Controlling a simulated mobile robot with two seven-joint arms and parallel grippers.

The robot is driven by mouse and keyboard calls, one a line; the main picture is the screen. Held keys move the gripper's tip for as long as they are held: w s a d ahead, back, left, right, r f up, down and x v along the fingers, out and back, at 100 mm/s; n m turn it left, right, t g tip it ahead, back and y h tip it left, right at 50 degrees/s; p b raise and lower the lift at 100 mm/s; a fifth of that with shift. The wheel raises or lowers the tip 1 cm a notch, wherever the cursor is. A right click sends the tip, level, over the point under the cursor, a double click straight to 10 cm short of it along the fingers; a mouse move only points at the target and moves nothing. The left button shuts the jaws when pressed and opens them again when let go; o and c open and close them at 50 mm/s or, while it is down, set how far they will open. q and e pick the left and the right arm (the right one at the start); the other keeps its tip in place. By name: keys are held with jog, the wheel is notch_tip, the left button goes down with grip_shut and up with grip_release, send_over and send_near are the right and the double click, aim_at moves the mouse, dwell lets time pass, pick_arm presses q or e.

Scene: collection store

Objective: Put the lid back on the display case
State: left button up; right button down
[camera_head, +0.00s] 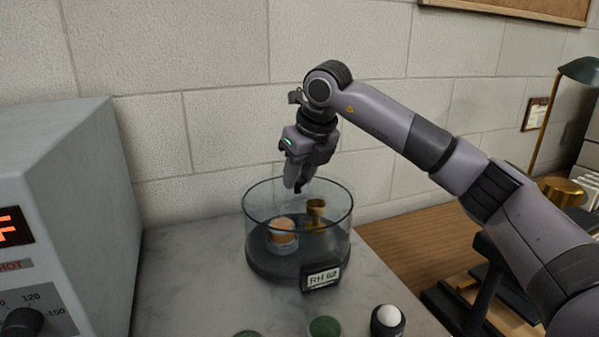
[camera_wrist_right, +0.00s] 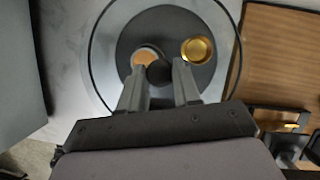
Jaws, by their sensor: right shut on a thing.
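The display case (camera_head: 262,240) is a clear glass cylinder on a dark base, with a small label reading "RH 62" at its front. Inside stand an orange-topped piece (camera_head: 282,232) and a small gold cup (camera_head: 315,213). My right gripper (camera_head: 298,187) points down over the middle of the case. It is shut on the dark round knob (camera_wrist_right: 158,73) of the clear lid, between its fingertips in the right wrist view. The lid's glass is hard to make out. It looks level and centred at the case's rim; I cannot tell whether it touches. My left gripper is out of view.
A grey oven-like box (camera_head: 75,200) with a red display stands left of the case. Green-topped items (camera_head: 325,326) and a white-topped dark item (camera_head: 388,320) are in front. A wooden surface (camera_head: 415,230), a brass lamp and a gold vessel (camera_head: 562,191) are at right.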

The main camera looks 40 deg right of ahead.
jog(key=shift+c, duration=1.1)
grip_release()
jog(key=shift+r, duration=0.1)
jog(key=shift+r+p, duration=3.05)
jog(key=shift+r, duration=0.4)
grip_shut()
jog(key=shift+f, duration=0.25)
